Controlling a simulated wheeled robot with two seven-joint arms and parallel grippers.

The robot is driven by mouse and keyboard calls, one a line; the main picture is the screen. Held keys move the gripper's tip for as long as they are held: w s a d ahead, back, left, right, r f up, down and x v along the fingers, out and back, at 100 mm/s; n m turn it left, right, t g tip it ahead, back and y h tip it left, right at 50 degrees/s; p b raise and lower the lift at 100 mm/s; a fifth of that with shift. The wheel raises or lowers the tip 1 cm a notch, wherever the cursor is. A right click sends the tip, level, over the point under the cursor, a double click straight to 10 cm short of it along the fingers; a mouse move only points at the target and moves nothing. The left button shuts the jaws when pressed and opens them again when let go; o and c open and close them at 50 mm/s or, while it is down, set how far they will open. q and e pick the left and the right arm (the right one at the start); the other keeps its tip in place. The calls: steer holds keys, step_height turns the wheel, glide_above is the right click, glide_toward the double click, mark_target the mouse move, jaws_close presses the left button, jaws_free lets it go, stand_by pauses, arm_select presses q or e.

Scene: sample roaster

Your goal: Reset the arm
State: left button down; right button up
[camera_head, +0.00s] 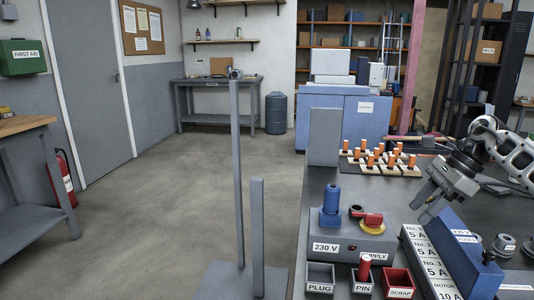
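My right arm (512,150) comes in from the right edge, white with dark joints. My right gripper (422,208) points down and left over the grey bench. Its two fingers look apart, with nothing seen between them. It hangs just above and behind the blue block (468,258) with its row of labelled plates (420,258). My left arm and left gripper are not in view.
A 230 V supply box (345,242) with a blue plug (331,200) and red-yellow switch (372,222) stands left of the gripper. PLUG (320,278), PIN (362,282) and SCRAP (397,283) bins are in front. Orange-topped pieces (380,158) stand behind. Grey posts (238,170) rise left.

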steer(key=s+a+f+m+t+y+p, duration=0.25)
steer(key=a+m+y, duration=0.3)
steer(key=a, duration=0.95)
steer(key=s+a+f+m+t+y+p, duration=0.2)
steer(key=a+f+m+y, duration=0.3)
steer(key=a, duration=1.1)
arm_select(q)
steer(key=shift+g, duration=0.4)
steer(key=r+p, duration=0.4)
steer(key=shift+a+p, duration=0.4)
arm_select(e)
steer(key=s+d+f+n+t+h, duration=0.2)
steer(key=s+n+h, duration=0.4)
steer(key=s+n, duration=0.5)
steer(key=s+d+f+n+t+h, duration=0.2)
steer(key=s+d+f+n+h, duration=0.3)
steer(key=s+n, duration=0.6)
step_height(320, 180, down, 2)
steer(key=n+h, duration=0.1)
steer(key=n, duration=1)
steer(key=shift+s+f+t+h, duration=0.15)
steer(key=shift+s+t+h, duration=0.15)
steer(key=shift+t+h, duration=0.05)
